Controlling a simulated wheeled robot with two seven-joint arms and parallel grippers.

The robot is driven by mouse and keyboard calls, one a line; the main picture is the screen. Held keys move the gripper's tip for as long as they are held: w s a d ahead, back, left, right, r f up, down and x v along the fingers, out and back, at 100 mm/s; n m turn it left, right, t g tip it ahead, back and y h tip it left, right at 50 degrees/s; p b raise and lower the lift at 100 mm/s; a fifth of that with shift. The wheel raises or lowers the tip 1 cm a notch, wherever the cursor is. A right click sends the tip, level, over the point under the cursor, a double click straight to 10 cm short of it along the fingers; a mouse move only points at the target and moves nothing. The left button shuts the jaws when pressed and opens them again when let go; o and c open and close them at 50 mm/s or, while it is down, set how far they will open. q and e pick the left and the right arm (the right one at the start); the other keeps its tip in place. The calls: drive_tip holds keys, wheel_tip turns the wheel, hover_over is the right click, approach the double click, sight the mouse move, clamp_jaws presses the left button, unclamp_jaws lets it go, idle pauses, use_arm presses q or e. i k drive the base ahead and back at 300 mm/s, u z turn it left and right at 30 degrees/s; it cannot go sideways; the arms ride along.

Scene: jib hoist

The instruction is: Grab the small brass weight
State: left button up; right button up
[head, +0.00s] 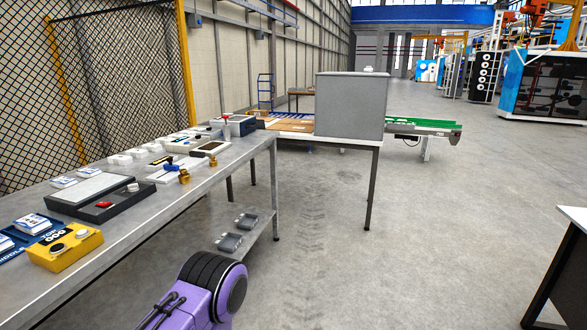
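Two small brass-coloured pieces are on the long grey workbench (150,235) at the left in the head view. One brass piece (184,177) is near the bench's right edge, beside a white plate. A purple and black link of my own arm shows at the bottom centre, beside the bench. Neither of my grippers is in view.
A yellow control box (64,251) and a dark tray-like unit (98,198) are on the near bench. A large grey box (351,104) stands on a table behind. A lower shelf holds two grey items.

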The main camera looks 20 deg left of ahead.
sight(213, 163)
drive_tip(key=z, duration=0.2)
drive_tip(key=i, duration=1.95)
drive_tip(key=u, duration=0.95)
